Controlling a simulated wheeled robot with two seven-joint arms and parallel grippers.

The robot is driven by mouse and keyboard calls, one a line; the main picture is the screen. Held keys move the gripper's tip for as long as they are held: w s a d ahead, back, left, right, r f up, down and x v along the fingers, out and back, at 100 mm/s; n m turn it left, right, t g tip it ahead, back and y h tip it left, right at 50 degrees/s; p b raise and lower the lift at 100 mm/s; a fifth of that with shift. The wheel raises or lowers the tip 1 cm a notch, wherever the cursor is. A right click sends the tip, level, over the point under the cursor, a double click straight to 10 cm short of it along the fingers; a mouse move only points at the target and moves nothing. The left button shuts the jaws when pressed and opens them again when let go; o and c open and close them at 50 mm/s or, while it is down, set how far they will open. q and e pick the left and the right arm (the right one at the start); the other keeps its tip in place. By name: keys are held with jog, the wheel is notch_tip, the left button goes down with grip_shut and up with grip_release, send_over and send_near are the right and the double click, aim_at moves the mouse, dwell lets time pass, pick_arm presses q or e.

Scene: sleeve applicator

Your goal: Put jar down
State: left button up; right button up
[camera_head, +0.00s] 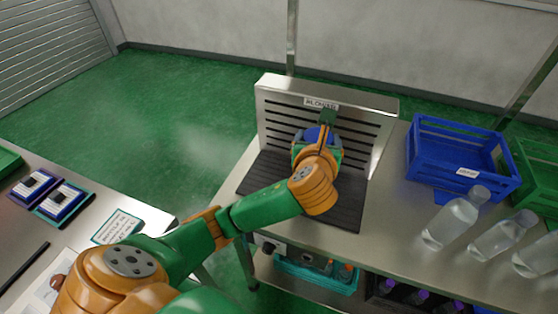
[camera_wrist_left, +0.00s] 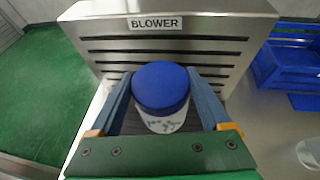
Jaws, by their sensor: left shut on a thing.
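A jar with a blue lid (camera_wrist_left: 160,88) and a pale, marked body (camera_wrist_left: 165,121) sits between the fingers of my left gripper (camera_wrist_left: 160,105) in the left wrist view. The fingers are shut on its sides. In the head view the left gripper (camera_head: 318,142) holds the jar, whose blue top (camera_head: 318,134) partly shows, in front of the blower (camera_head: 270,112). The blower has a slotted metal back and a dark ribbed mat (camera_head: 333,212). My arm hides most of the jar, and I cannot tell whether its base touches the mat. My right gripper is out of view.
A blue crate (camera_head: 455,150) stands right of the blower, with several clear bottles (camera_head: 455,218) in front of it. A green crate (camera_head: 541,165) is at the far right. Another table (camera_head: 75,160) at left holds blue boxes (camera_head: 62,202) and a card (camera_head: 117,227).

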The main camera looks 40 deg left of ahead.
pick_arm(q)
jog(key=a+f, duration=0.5)
jog(key=a+f+b, duration=0.1)
jog(key=a+f, duration=0.4)
jog(key=shift+w+f, duration=0.2)
jog(key=shift+f, duration=0.5)
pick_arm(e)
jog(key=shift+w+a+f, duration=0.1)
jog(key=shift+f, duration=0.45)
pick_arm(q)
jog(key=o, duration=1.5)
jog(key=shift+c, duration=0.2)
jog(key=shift+r, duration=0.1)
jog(key=p+v, duration=0.1)
jog(key=v, duration=1.1)
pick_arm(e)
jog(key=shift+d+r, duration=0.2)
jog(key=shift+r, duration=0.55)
